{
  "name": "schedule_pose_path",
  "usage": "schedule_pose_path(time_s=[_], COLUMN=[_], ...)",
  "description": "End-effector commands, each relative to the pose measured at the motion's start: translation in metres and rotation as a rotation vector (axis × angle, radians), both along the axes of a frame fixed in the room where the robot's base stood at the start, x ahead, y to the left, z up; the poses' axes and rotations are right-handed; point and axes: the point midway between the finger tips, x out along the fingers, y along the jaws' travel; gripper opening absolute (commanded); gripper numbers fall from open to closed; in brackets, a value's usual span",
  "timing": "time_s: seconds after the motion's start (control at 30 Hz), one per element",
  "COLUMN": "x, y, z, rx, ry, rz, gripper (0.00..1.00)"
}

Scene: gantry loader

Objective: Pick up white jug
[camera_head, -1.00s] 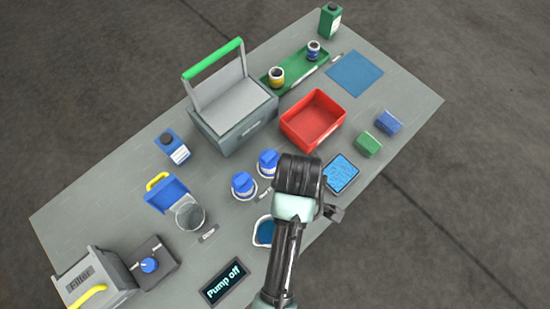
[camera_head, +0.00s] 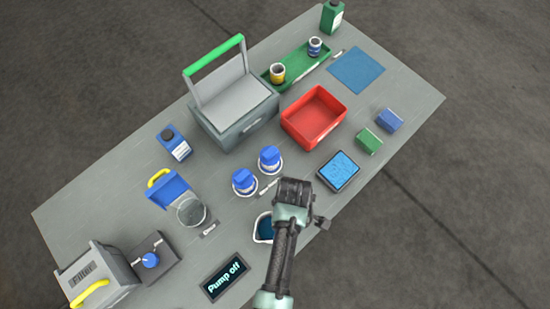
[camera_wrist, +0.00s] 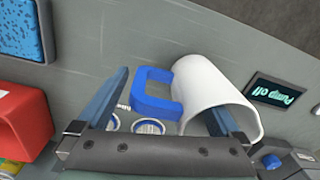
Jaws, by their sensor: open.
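The white jug (camera_wrist: 212,90) has a blue handle (camera_wrist: 154,94) and stands on the grey table. In the head view the jug (camera_head: 262,232) is at the front, partly hidden behind my arm, with dark blue showing inside its white rim. My gripper (camera_wrist: 165,92) is open and empty. In the wrist view the blue handle shows between its two fingers, and the right finger overlaps the jug's open mouth. I cannot tell whether either finger touches the jug.
Two blue-topped round containers (camera_head: 257,170) stand just behind the jug. A "Pump off" display (camera_head: 226,277) lies in front, a blue sponge-like pad in a tray (camera_head: 339,171) to the right. A red bin (camera_head: 314,118) and grey toolbox (camera_head: 235,120) stand farther back.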

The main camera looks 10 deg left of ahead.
Motion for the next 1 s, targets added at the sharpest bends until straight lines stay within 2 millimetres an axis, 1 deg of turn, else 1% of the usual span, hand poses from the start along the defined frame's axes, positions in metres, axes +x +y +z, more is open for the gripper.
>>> schedule_pose_path(time_s=[0.03,0.13,0.37,0.4,0.47,0.6,0.87,0.9,0.93,0.97,1.0], x=[0.0,0.0001,0.0001,0.0001,0.0001,0.0001,-0.0001,-0.0001,-0.0001,-0.0001,-0.0001], y=[0.0002,0.0003,0.0003,0.0003,0.0003,0.0002,0.0003,0.0003,0.0003,0.0003,0.0003], z=[-0.0064,-0.0129,-0.0143,-0.0143,-0.0143,-0.0142,-0.0142,-0.0141,-0.0141,-0.0141,-0.0141], rx=[0.0,0.0,0.0,0.0,0.0,0.0,0.0,0.0,0.0,0.0,0.0], ry=[0.001,-0.001,-0.002,-0.002,-0.002,-0.001,-0.001,-0.001,-0.001,-0.001,-0.001], rz=[0.0,0.0,-0.001,-0.001,-0.001,-0.001,-0.001,-0.001,-0.001,-0.001,-0.001], gripper=[1.0,1.0,1.0,0.98,0.87,0.62,0.15,0.08,0.03,0.0,0.0])
